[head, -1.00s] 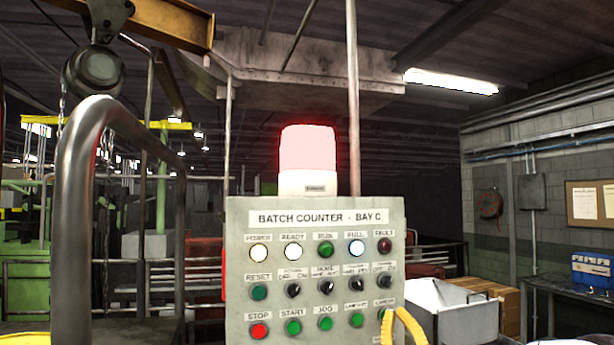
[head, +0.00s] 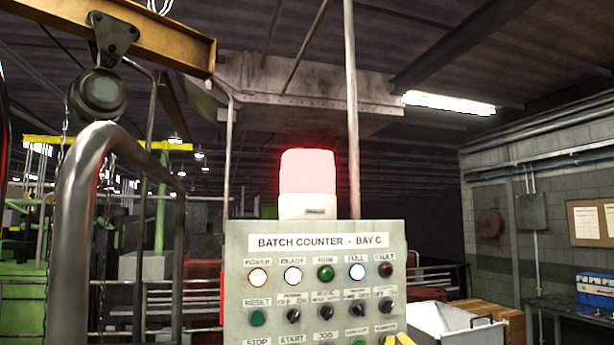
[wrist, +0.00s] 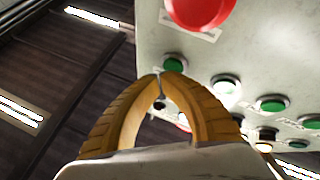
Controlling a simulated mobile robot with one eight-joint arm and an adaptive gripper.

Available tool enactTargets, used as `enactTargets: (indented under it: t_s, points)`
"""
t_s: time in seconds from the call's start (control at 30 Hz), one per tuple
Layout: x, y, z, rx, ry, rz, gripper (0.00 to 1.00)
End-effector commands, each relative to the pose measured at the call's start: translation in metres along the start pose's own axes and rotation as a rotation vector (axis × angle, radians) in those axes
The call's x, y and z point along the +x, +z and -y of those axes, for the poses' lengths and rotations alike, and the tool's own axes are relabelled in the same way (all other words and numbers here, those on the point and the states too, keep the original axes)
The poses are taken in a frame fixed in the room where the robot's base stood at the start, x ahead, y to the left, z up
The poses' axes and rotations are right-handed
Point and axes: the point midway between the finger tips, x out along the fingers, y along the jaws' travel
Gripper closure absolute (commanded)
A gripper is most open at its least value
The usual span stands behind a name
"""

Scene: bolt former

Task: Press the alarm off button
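The grey control panel (head: 240,290), titled "BATCH COUNTER - BAY C", stands ahead with rows of lamps, knobs and buttons. I cannot read an alarm off label; the lower labels are cut off or too small. My gripper (wrist: 160,76) has yellow fingers whose tips meet, with nothing seen between them. In the wrist view the tips overlap the panel near a green button (wrist: 174,63); I cannot tell if they touch it. A large red button (wrist: 200,8) is above them in that view. In the head view only a yellow finger part shows at the panel's lower right.
A lit red beacon (head: 307,180) stands above the panel, and the FULL lamp (head: 357,271) is bright. A metal rail (head: 75,220) rises at the left. A light grey bin (head: 440,320) and a workbench with a blue box (head: 595,288) are at the right.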

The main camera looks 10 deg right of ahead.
Motion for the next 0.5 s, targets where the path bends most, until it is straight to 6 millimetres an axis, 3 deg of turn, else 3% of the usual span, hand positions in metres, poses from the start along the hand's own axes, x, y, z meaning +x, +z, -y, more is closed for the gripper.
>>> enactTargets:
  t_s: [0.5]
  points:
    - [0.0035,0.0024,0.0023,0.0,0.0,0.0,1.0]
